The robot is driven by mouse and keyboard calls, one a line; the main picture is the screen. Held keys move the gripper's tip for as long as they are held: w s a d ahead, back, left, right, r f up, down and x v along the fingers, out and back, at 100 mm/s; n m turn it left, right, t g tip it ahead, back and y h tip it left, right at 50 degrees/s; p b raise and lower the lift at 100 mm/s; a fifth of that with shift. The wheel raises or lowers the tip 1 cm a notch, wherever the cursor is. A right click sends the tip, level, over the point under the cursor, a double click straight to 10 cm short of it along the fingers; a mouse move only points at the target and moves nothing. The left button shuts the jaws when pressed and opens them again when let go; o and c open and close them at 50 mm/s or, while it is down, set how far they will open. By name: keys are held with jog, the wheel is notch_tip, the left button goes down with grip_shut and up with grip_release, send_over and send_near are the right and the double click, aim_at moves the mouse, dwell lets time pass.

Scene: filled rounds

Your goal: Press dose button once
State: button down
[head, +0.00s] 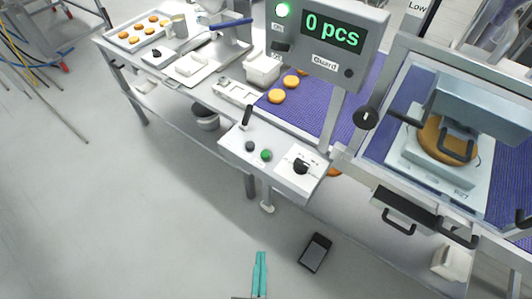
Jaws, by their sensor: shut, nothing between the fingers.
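A sloped white control panel (230,137) stands at the front of the machine, near the middle of the head view. It carries a green round button (266,155), a black round button (250,146), a black lever (246,117) and a black rotary knob (301,166) on a white plate. I cannot read which button is the dose button. The display (333,31) above the panel reads "0 pcs" in green. My gripper (260,254), with teal fingers, is at the bottom of the view, shut and empty, well apart from the panel.
A purple belt (310,105) with orange rounds runs behind the panel. A framed guard with black handles (398,222) stands at the right. A dark flat device (315,252) lies low, right of my gripper. Trays and tools sit on the left table.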

jog(key=w+a+r+n+y, duration=0.15)
jog(key=w+r, duration=0.25)
jog(key=w, duration=0.5)
jog(key=w+a+r+n+y, duration=0.1)
jog(key=w+a+r+y, duration=0.2)
jog(key=w, duration=0.7)
jog(key=w+a+r+n+y, duration=0.2)
jog(key=w+r, duration=0.2)
jog(key=w, duration=0.5)
notch_tip(320, 180, up, 9)
jog(key=n+g, duration=0.8)
jog(key=n, duration=0.5)
send_over(268, 156)
jog(key=shift+s+r, duration=0.1)
jog(key=shift+f, duration=4.45)
jog(key=shift+f, duration=0.1)
jog(key=shift+f, duration=0.3)
